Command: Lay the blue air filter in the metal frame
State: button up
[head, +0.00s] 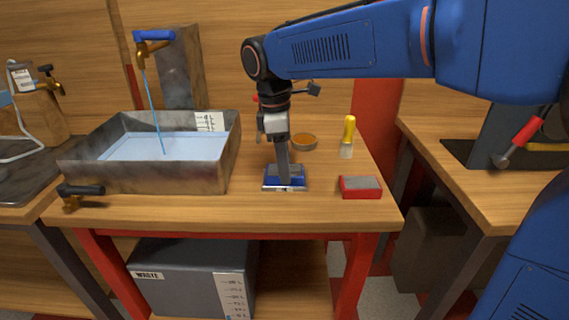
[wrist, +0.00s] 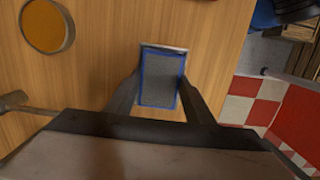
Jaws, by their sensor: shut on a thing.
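My gripper (head: 284,178) points down over the front middle of the bench, shut on the blue air filter (head: 293,182). In the wrist view, the filter (wrist: 158,85) is a grey rectangle with a blue border, and my gripper's fingers (wrist: 160,88) stand on its left and right sides. The metal frame (head: 285,189) shows as a pale silver rim around the filter's foot. In the wrist view, the frame (wrist: 165,46) shows as a thin light edge past the filter's far end. I cannot tell whether the filter rests in the frame or hangs just above it.
A metal basin (head: 150,180) with running water stands left. A red block with a grey top (head: 360,190) lies close on the right. A round orange-topped tin (head: 304,142) and a yellow-handled tool (head: 348,135) stand behind. The bench's front edge (head: 230,215) is near.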

jog(key=o, duration=1.1)
jog(key=shift+f, duration=0.1)
jog(key=r, duration=0.4)
jog(key=a+r, duration=0.1)
jog(key=r, duration=0.7)
jog(key=shift+a+r, duration=0.1)
jog(key=shift+a, duration=0.15)
